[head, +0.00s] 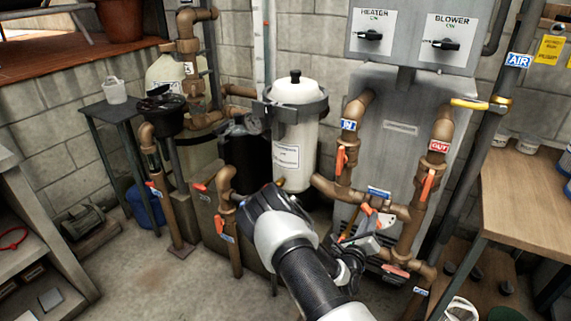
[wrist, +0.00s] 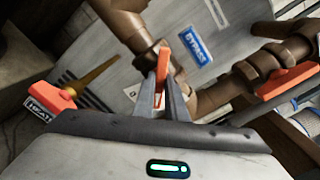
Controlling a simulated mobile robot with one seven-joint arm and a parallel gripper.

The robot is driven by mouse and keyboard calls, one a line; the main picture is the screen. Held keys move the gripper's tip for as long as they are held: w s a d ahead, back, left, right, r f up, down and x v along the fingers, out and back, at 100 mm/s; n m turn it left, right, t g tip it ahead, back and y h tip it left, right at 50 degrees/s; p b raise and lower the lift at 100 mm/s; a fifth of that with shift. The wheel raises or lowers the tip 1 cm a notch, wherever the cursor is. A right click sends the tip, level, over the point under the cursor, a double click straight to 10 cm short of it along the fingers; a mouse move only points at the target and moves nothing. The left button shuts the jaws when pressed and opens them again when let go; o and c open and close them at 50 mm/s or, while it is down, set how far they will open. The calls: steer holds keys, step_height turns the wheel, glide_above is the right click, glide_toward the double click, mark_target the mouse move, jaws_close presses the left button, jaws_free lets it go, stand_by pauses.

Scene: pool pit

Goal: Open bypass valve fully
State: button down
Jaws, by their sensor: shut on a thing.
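The bypass valve has an orange lever handle (wrist: 163,62) on a brown pipe, beside a blue BYPASS label (wrist: 193,45). In the head view the blue label (head: 379,191) is on the horizontal pipe between the IN and OUT pipes, with the orange handle (head: 367,209) just below it. My gripper (wrist: 165,88) is shut on this handle, one finger on each side. The handle shows edge-on between the fingertips, so its exact turn angle is hard to tell. In the head view my gripper (head: 372,228) partly hides the valve.
Orange handles on the IN pipe (head: 340,159) and OUT pipe (head: 427,185) flank the bypass. Another orange handle (wrist: 288,80) lies right in the wrist view, and one by a partly legible label (wrist: 50,95) left.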

steer(key=n+p, duration=0.1)
steer(key=n, duration=0.8)
steer(key=c, duration=1.7)
jaws_free()
steer(key=p+v, duration=0.3)
steer(key=v, duration=0.4)
